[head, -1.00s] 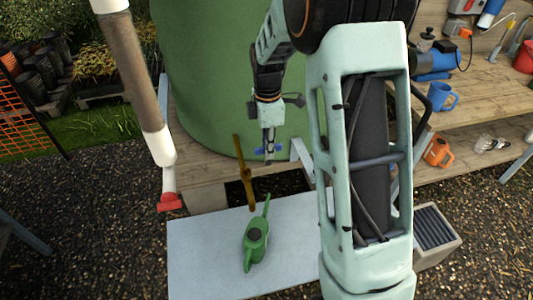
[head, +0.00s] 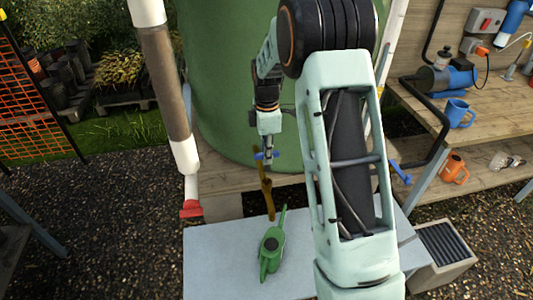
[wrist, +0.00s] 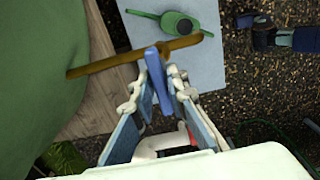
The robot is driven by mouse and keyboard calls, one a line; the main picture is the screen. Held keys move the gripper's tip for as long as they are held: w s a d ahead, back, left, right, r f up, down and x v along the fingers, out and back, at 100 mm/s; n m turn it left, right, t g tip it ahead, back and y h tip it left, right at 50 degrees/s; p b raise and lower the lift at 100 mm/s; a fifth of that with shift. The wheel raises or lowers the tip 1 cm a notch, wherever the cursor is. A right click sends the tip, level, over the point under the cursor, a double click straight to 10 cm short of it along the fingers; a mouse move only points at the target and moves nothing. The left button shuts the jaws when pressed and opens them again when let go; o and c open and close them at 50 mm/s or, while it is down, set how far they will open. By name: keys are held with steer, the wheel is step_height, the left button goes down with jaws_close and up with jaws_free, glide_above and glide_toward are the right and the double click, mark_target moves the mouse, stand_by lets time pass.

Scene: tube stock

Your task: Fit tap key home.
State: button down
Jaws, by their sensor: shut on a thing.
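My gripper (head: 268,150) is shut on a blue tap key (wrist: 152,62), which also shows as a small blue bar in the head view (head: 262,156). The brass tap (head: 267,190) sticks out from the green tank (head: 225,110) and crosses the wrist view (wrist: 115,61). In the wrist view the key's far end overlaps the tap. In the head view the key is at the tap's upper end. I cannot tell whether the key is seated on it or just in front of it. The contact point is hidden.
A green watering can (head: 271,252) stands on a pale grey table (head: 215,265) below the tap. A pipe with a red end (head: 190,208) stands left of the tank.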

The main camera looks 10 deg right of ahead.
steer(key=shift+f+b, duration=1.3)
steer(key=shift+f, duration=0.9)
steer(key=shift+f+b, duration=1)
steer(key=shift+f, duration=0.75)
stand_by(0.8)
stand_by(0.6)
steer(key=c, duration=1.8)
jaws_free()
steer(key=shift+r, duration=0.1)
step_height(320, 180, up, 11)
steer(key=shift+r, duration=0.45)
